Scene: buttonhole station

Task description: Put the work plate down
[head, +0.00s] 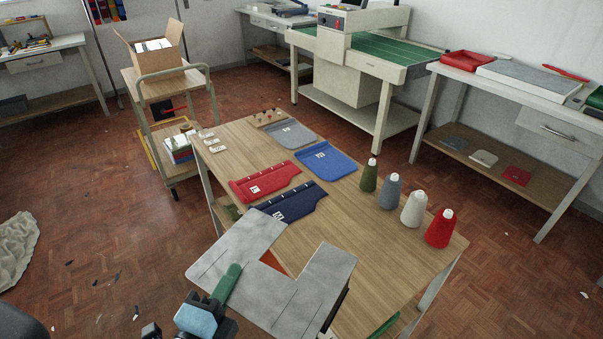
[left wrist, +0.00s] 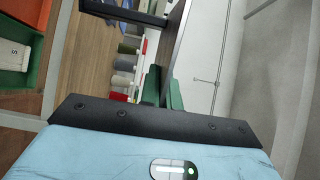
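The work plate (head: 240,246) is a grey flat sheet with a wide notch in one side. In the head view it lies roughly level over the near left end of the wooden table (head: 365,240). I cannot tell whether it touches the table. My left gripper (head: 228,284), with green fingers and a blue body, is at the plate's near left side. In the left wrist view its green fingers (left wrist: 162,90) close on the plate's edge. The plate hides the table's near corner. My right gripper is not in view.
A navy panel (head: 291,203) and a red panel (head: 264,183) lie just beyond the plate. A blue panel (head: 327,164) and grey panel (head: 291,134) lie farther back. Several thread cones, including a red one (head: 440,229), stand along the right edge. Bare wood lies between.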

